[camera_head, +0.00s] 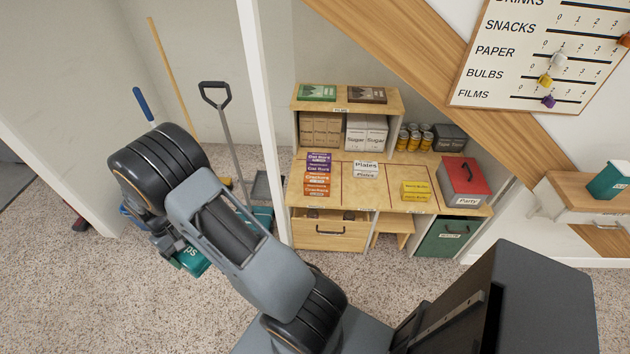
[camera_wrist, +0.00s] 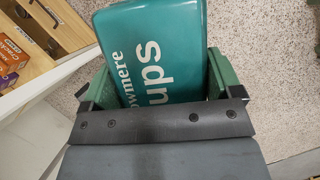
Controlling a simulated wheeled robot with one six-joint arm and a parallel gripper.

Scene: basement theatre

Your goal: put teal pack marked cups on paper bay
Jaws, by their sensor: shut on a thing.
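My gripper (camera_wrist: 160,95) is shut on the teal pack (camera_wrist: 155,50), whose white lettering reads "ups" in the wrist view. In the head view the teal pack (camera_head: 193,262) shows partly below my arm, over the floor left of the wooden shelf unit (camera_head: 372,200); my arm hides most of the gripper there. The unit's counter is divided by dark lines. White packs marked Plates (camera_head: 366,169) stand at the back of its middle section, with bare wood in front. No paper label is readable on the counter.
Snack packs (camera_head: 317,184) stand left of the plates, yellow packs (camera_head: 416,191) and a red Party box (camera_head: 464,181) to the right. A white post (camera_head: 263,120) stands between my arm and the unit. Long-handled tools (camera_head: 228,140) lean behind my arm. Another teal box (camera_head: 609,180) sits far right.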

